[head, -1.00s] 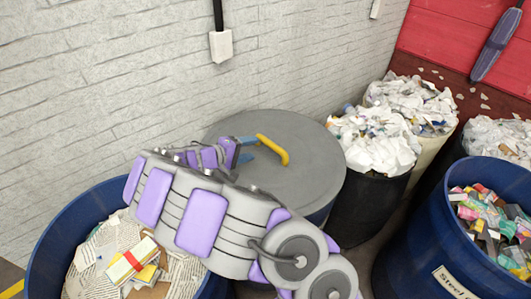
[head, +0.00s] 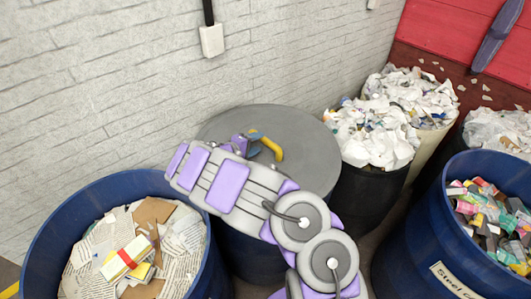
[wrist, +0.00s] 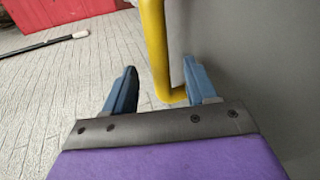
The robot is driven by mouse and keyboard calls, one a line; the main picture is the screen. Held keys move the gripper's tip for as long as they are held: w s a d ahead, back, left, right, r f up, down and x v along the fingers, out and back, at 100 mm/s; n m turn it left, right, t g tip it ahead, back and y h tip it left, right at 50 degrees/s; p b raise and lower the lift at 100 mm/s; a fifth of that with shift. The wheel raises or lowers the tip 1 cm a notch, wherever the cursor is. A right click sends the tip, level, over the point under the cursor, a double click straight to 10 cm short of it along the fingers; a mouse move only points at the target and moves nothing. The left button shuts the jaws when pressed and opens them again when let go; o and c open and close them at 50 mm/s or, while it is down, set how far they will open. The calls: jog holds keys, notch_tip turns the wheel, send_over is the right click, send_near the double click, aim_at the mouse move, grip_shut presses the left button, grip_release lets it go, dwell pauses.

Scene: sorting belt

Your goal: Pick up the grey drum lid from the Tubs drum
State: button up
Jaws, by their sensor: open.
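The grey drum lid (head: 305,170) lies flat on a dark blue drum (head: 250,255) against the wall. Its yellow handle (head: 271,147) stands up near the middle of the lid. My gripper (head: 253,148) is over the lid, right by the handle. In the wrist view my gripper (wrist: 160,66) is open, with a blue finger on each side of the yellow handle (wrist: 154,45). The grey lid (wrist: 265,70) fills the right side there. I cannot tell whether either finger touches the handle. My arm hides the lid's front left part and any label on its drum.
A blue drum of newspaper and cardboard (head: 192,268) stands open at the left. A black bin of white paper (head: 362,205) stands close to the lid's right. A blue drum of colourful cartons (head: 400,250) is at the right. The brick wall (head: 100,90) is close behind.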

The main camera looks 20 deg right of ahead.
aim_at(262, 141)
jog(key=shift+w+d+f, duration=0.15)
jog(key=shift+d+f, duration=0.05)
jog(key=shift+d, duration=0.35)
jog(key=shift+w+d+f+b, duration=0.15)
jog(key=shift+d+f+b, duration=0.25)
jog(key=x, duration=0.2)
jog(key=shift+d, duration=0.9)
jog(key=shift+c, duration=0.7)
jog(key=shift+a+r, duration=0.1)
jog(key=shift+a, duration=0.6)
jog(key=c, duration=0.9)
jog(key=shift+d, duration=0.2)
grip_shut()
